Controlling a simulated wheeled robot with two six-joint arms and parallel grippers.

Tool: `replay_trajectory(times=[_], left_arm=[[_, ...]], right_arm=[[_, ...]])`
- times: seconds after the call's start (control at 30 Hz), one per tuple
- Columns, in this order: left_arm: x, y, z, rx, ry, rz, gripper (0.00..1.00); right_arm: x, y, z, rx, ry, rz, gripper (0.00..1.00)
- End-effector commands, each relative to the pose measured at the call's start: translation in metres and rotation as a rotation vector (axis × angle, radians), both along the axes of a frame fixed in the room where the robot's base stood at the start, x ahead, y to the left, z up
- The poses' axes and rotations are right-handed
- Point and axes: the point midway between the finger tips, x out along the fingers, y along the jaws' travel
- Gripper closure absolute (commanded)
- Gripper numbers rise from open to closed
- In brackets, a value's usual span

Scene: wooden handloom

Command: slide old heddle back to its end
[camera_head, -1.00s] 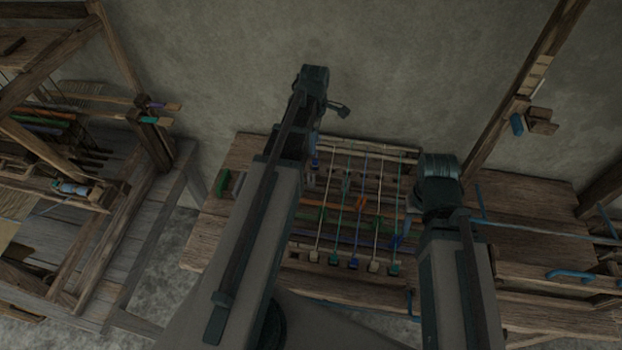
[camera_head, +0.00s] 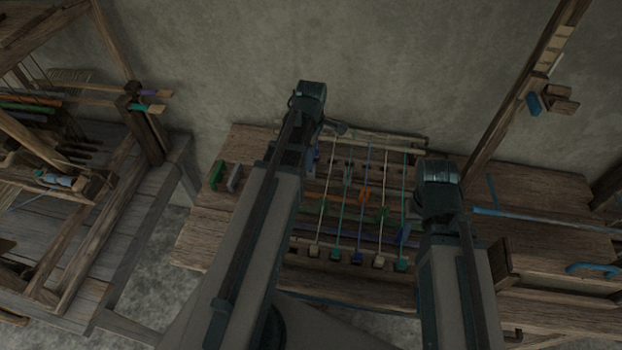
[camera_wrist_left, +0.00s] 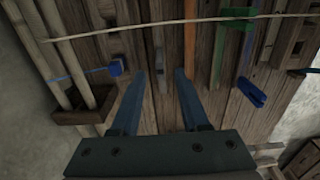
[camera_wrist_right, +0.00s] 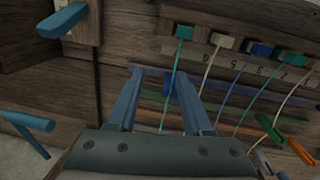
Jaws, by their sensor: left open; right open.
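Coloured heddle bars lie across the wooden loom bed; I cannot tell which is the old heddle. In the left wrist view there are a grey bar (camera_wrist_left: 159,62), an orange bar (camera_wrist_left: 190,45) and a green bar (camera_wrist_left: 221,45). My left gripper (camera_wrist_left: 160,74) is open, with its fingers on either side of the grey bar's line; contact cannot be told. My right gripper (camera_wrist_right: 158,73) is open beside a teal warp thread (camera_wrist_right: 173,75), with nothing visibly held.
Several warp threads run across the bed to pegs, including a blue peg (camera_head: 358,257). A green block (camera_head: 217,175) stands at the bed's left. A blue handle (camera_wrist_right: 63,21) and wooden posts are near my right gripper. Another wooden loom (camera_head: 75,215) stands left; a wall is behind.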

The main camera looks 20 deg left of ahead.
Motion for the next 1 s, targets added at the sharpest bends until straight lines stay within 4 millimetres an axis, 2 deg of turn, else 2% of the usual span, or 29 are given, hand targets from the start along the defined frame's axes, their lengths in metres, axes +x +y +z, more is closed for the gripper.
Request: replay_trajectory(times=[0.03,0.4,0.57,0.87,1.0], left_arm=[[0.0,0.0,-0.015,0.0,0.0,0.0,0.55],[0.0,0.0,-0.064,0.0,0.0,0.0,0.55],[0.0,0.0,-0.074,0.0,0.0,0.0,0.55],[0.0,0.0,-0.074,0.0,0.0,0.0,0.55],[0.0,0.0,-0.074,0.0,0.0,0.0,0.77]], right_arm=[[0.0,0.0,-0.015,0.0,0.0,0.0,0.5],[0.0,0.0,-0.065,0.0,0.0,0.0,0.5],[0.0,0.0,-0.074,0.0,0.0,0.0,0.5],[0.0,0.0,-0.074,0.0,0.0,0.0,0.5],[0.0,0.0,-0.074,0.0,0.0,0.0,0.5]])
